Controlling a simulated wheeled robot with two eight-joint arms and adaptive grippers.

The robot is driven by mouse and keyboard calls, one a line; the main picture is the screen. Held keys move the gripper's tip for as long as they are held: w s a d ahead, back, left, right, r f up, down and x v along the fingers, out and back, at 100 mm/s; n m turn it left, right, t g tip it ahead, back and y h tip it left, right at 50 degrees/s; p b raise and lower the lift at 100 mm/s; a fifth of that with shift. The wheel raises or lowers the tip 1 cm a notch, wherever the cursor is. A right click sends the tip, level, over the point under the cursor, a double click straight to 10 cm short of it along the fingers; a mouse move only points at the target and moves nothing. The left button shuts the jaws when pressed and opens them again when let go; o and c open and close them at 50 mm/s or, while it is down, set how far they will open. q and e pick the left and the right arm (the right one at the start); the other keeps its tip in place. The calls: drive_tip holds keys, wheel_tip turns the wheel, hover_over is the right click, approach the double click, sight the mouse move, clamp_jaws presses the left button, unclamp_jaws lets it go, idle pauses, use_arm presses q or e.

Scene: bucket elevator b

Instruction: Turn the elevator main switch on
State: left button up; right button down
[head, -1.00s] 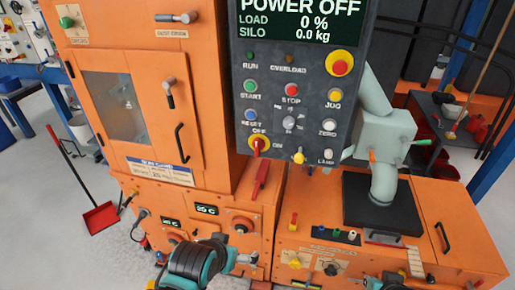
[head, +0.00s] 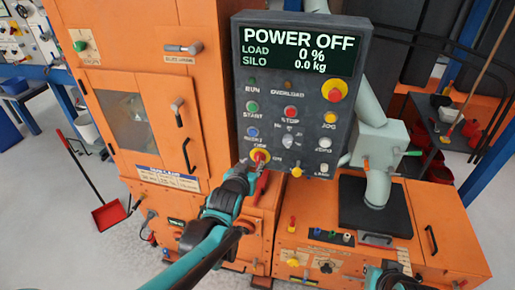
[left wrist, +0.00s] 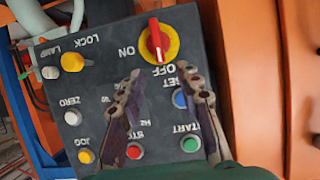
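The main switch (head: 260,156), a red handle on a yellow disc, sits at the lower left of the dark control panel (head: 310,110). In the left wrist view the main switch (left wrist: 157,40) appears upside down, its handle in line with the OFF label and ON to one side. The display (head: 297,50) reads POWER OFF. My left gripper (head: 250,166) is at the switch in the head view, partly covering it. In the left wrist view my left gripper (left wrist: 159,74) has its fingers apart, nothing between them, just short of the disc. My right gripper is not clearly visible; only part of that arm shows at the bottom.
Start (head: 252,107), stop (head: 290,112) and reset (head: 252,132) buttons lie close to the switch. A yellow lock knob (head: 296,171) is to its right. The orange cabinet (head: 150,110) stands at left.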

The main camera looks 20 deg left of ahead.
sight(258, 156)
use_arm(q)
drive_tip(key=b+x, duration=0.2)
drive_tip(key=x, duration=0.5)
drive_tip(key=shift+w+b, duration=0.1)
drive_tip(key=shift+b, duration=0.2)
drive_tip(key=shift+w+f, duration=0.1)
drive_tip(key=shift+w, duration=0.4)
clamp_jaws()
